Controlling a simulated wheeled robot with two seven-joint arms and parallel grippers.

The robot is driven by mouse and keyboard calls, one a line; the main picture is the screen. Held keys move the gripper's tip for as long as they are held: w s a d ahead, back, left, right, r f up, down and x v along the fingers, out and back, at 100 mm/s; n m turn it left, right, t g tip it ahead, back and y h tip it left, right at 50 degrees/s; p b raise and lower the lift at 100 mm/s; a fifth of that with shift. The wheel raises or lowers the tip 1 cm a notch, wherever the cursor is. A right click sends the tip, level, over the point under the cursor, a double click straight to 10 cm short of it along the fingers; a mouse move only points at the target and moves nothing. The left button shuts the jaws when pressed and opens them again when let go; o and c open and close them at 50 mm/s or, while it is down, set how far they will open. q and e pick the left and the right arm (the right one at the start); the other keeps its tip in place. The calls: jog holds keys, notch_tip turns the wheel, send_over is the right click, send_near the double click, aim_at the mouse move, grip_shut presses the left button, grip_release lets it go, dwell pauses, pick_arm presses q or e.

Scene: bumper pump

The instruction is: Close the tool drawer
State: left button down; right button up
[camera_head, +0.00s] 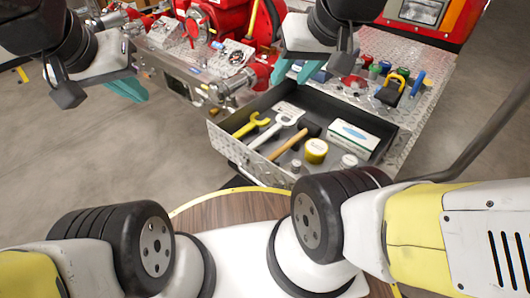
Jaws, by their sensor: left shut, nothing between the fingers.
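The tool drawer (225,146) is pulled out from the diamond-plate bumper (430,100) and stands open. It holds a yellow wrench (251,125), a silver wrench (275,130), a hammer with a wooden handle (288,143), a yellow tape roll (316,151) and a white and teal box (352,137). My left gripper (126,89), with teal fingers, is shut and empty, left of the drawer and apart from it. My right gripper (294,72) is above the drawer's back edge. Its teal fingers look apart, with nothing seen between them. Whether it touches anything is unclear.
A red pump with valves and fittings (215,20) is behind the drawer on the left. Colored caps and a yellow and black padlock-like item (392,89) sit on the bumper top at right. A dark bar (480,140) rises at right. Grey floor (90,150) at left is clear.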

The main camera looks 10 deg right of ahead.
jog(key=shift+w, duration=0.15)
jog(key=c, duration=0.3)
jog(key=shift+w+a+f+n, duration=0.1)
jog(key=shift+w+a+n, duration=0.1)
jog(key=shift+w+n, duration=0.25)
jog(key=c, duration=0.4)
jog(key=w+a+f+n+g, duration=0.1)
jog(key=w+n, duration=0.1)
jog(key=w+a+f+n+h, duration=0.1)
jog(key=w+a+n, duration=0.1)
jog(key=w+a+f+n+g, duration=0.1)
jog(key=w+n, duration=0.1)
jog(key=shift+w+a+n+g+h, duration=0.15)
jog(key=shift+w+n+g+h, duration=0.15)
jog(key=shift+w+n, duration=0.05)
grip_shut()
jog(key=w+a+f+n+h, duration=0.2)
jog(key=w+a+f+n, duration=0.3)
jog(key=a+f+n, duration=0.5)
jog(key=w+a+f+n+h, duration=0.2)
jog(key=w+a+f+n, duration=0.2)
jog(key=a+f+n, duration=0.55)
jog(key=w+d+f+m, duration=0.2)
jog(key=w+f, duration=0.3)
jog(key=f, duration=0.5)
jog(key=shift+d+g, duration=0.4)
jog(key=shift+d, duration=0.1)
